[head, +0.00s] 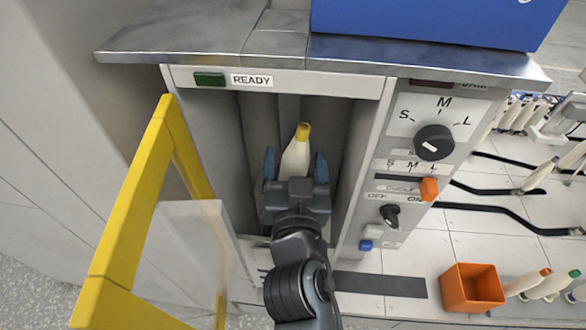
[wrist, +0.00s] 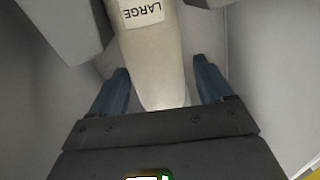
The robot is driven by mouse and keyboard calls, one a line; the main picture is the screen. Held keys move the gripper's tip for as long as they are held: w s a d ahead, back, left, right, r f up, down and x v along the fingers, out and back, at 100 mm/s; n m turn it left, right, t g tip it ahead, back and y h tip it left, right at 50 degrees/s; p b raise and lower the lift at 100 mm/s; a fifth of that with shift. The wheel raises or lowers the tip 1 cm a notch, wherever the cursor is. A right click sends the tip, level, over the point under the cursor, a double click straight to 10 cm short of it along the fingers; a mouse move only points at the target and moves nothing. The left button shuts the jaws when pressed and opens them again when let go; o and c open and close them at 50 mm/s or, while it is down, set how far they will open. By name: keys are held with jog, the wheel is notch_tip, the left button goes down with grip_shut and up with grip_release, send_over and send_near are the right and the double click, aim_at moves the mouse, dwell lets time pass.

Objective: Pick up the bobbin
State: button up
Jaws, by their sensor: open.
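The bobbin (head: 297,153) is cream-white with a yellow tip and stands in the recessed bay under the READY label. My gripper (head: 296,166) is open, with one blue finger on each side of the bobbin. In the wrist view, gaps show between the fingers of my gripper (wrist: 166,92) and the bobbin. The lower part of the bobbin is hidden behind my gripper in the head view.
A yellow-framed door (head: 128,215) stands open at left. Bay walls (head: 217,135) are close on both sides. A control panel (head: 433,142) with knobs and an orange slider is at right. An orange bin (head: 472,289) and several other bobbins (head: 548,285) lie farther right.

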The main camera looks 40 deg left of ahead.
aim_at(302, 139)
jog(key=shift+c, duration=0.5)
jog(key=c, duration=1)
jog(key=shift+r, duration=0.1)
jog(key=shift+d+r, duration=0.1)
jog(key=shift+r, duration=0.45)
jog(key=r+p, duration=0.1)
jog(key=r, duration=0.2)
jog(key=d+r, duration=0.1)
jog(key=r, duration=0.1)
jog(key=shift+r+p, duration=0.4)
jog(key=b+v, duration=0.1)
jog(key=v, duration=1.2)
jog(key=shift+s+d, duration=0.15)
jog(key=shift+d, duration=0.05)
